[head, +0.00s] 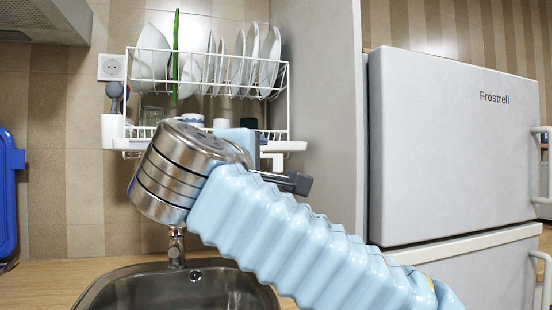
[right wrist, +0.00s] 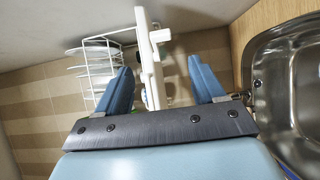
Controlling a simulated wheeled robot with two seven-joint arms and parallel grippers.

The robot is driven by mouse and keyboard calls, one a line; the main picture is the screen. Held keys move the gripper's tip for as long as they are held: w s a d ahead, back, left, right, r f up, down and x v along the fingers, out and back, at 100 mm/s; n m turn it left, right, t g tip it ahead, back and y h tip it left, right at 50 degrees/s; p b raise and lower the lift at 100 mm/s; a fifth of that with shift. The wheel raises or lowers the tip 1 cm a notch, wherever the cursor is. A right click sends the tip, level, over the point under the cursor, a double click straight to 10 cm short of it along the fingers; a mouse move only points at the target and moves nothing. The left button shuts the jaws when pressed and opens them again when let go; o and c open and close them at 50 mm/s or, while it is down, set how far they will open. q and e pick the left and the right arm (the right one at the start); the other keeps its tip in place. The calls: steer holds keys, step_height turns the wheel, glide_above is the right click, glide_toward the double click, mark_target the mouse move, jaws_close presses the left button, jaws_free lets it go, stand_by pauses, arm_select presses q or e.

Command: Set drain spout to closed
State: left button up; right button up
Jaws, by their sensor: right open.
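The white dish rack (head: 210,60) hangs on the wall above the sink, with a white drip tray along its bottom. A short white piece that looks like the drain spout (head: 286,146) sticks out at the tray's right end. In the right wrist view a white projection, likely the same spout (right wrist: 160,36), stands out from the tray edge (right wrist: 151,75). Whether it is open or closed I cannot tell. My right gripper (right wrist: 157,75) is open, its blue fingers either side of the tray edge in that view; contact is not clear. My left gripper is not in view.
Plates and a green utensil (head: 176,55) stand in the rack, with cups below. A metal sink (head: 135,288) with a tap (head: 176,246) lies underneath. A grey panel (head: 318,110) and the white fridge (head: 455,140) bound the right side.

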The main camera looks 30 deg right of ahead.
mark_target(281, 164)
steer(key=x, duration=1.2)
steer(key=shift+w+d+f+p, duration=0.1)
steer(key=shift+w+d+p, duration=0.15)
steer(key=shift+p, duration=0.1)
steer(key=shift+c, duration=0.2)
steer(key=c, duration=1)
steer(key=shift+d+n+t+y, duration=0.65)
steer(key=shift+n+t+y, duration=0.25)
steer(key=shift+n+y, duration=0.15)
steer(key=shift+c, duration=0.2)
steer(key=shift+w+d+n+t+y, duration=0.25)
steer(key=shift+n+t+y, duration=0.4)
steer(key=shift+y, duration=0.4)
steer(key=shift+w+d+n+t+y, duration=0.1)
steer(key=shift+d+n+t+y, duration=0.35)
steer(key=shift+n+y, duration=0.4)
steer(key=o, duration=1.1)
